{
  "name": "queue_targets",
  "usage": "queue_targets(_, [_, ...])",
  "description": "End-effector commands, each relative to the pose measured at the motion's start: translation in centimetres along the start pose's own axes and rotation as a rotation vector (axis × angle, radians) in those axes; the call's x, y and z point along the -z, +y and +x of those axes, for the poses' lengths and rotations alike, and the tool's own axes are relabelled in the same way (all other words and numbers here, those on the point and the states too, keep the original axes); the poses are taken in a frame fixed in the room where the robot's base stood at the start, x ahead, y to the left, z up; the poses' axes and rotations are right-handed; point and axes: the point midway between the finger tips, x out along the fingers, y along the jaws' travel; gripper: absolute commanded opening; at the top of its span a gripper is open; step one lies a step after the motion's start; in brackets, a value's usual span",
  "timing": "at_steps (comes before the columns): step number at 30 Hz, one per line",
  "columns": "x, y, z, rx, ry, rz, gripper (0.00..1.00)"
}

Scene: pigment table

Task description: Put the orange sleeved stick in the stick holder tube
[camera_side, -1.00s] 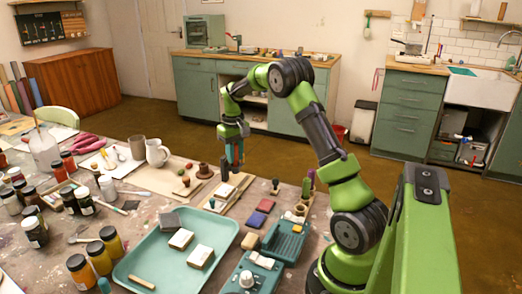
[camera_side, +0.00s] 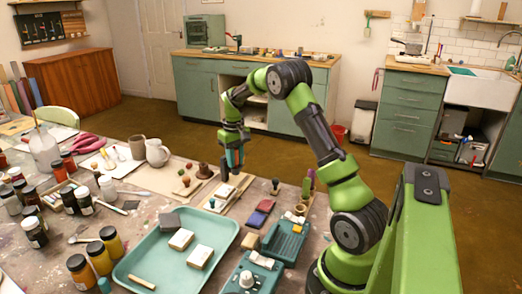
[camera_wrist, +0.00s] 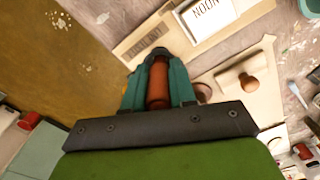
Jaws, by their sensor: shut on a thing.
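The orange sleeved stick (camera_wrist: 158,86) is between the teal fingers of my gripper (camera_wrist: 158,92) in the wrist view. Its sleeve is reddish orange and its far end looks dark. In the side view my gripper (camera_side: 234,158) points down just above the far side of the table, and the fingers mostly hide the stick. A small dark upright thing (camera_side: 225,174) stands below and slightly left of the fingers. I cannot tell whether it is the stick holder tube or whether the stick touches it.
A pale board with a card (camera_wrist: 207,15) lies near the fingers in the wrist view. A small brown pot (camera_side: 203,170) stands left of my gripper. A teal tray (camera_side: 160,262) and several paint jars fill the near table.

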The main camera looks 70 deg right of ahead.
Motion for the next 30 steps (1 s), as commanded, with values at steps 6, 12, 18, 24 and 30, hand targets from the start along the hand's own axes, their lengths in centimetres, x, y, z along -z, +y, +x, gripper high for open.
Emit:
queue_targets(6, [0.0,0.0,0.07,0.0,0.0,0.0,0.0])
queue_targets(12, [0.0,0.0,0.06,0.0,0.0,0.0,0.55])
queue_targets(18, [0.0,0.0,0.06,0.0,0.0,0.0,0.55])
queue_targets(24, [0.0,0.07,0.06,-0.001,0.0,0.001,0.81])
queue_targets(30, [0.02,0.31,0.05,-0.006,0.002,0.001,0.81])
